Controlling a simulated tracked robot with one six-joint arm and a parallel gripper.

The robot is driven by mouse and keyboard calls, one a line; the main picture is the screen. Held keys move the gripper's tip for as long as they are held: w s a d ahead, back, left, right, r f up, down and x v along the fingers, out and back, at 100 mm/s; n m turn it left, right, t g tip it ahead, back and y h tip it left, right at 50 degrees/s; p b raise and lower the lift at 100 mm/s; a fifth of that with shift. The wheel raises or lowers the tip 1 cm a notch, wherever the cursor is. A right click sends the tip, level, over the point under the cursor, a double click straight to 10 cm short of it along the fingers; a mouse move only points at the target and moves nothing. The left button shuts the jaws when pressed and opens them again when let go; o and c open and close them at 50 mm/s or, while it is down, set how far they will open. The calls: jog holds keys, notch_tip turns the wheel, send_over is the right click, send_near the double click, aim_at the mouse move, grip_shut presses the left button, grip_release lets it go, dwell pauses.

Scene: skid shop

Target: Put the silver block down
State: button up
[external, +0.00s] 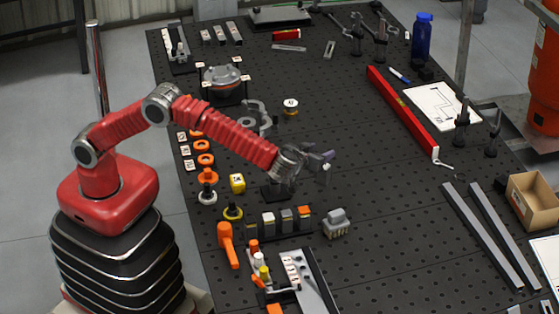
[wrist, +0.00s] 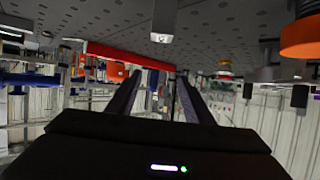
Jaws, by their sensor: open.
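My gripper (external: 320,160) is open above the middle of the dark perforated table, its fingers pointing right. A small pale silver piece (external: 326,168) shows at the fingertips in the external view and looks like the silver block. It is too small to tell whether it touches a finger. In the wrist view a silver block (wrist: 164,20) is at the top centre, with its pale end face showing.
A black rack (external: 278,229) with several small blocks stands below my gripper, beside a grey connector (external: 336,223). A red level (external: 402,113) and two grey rails (external: 490,235) lie to the right. The table between my gripper and the rails is clear.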

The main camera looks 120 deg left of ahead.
jog(key=s+d+r+m+t+h, duration=0.1)
jog(key=s+d+r+m+h, duration=0.3)
jog(key=s+d, duration=0.5)
jog(key=s+d+r+m+t+h, duration=0.1)
jog(key=s+d+r+m+h, duration=0.35)
jog(key=s, duration=0.75)
jog(key=s+d+f+m+t+h, duration=0.1)
jog(key=s+d+m, duration=0.3)
jog(key=s+d, duration=0.5)
jog(key=s+d+f+m+t+h, duration=0.2)
jog(key=s+d+m, duration=0.3)
jog(key=s+d, duration=0.4)
jog(key=s+f+h, duration=0.1)
jog(key=s, duration=0.2)
jog(key=shift+s+f+t+h, duration=0.2)
jog(key=shift+s+t+h, duration=0.1)
jog(key=shift+h, duration=0.05)
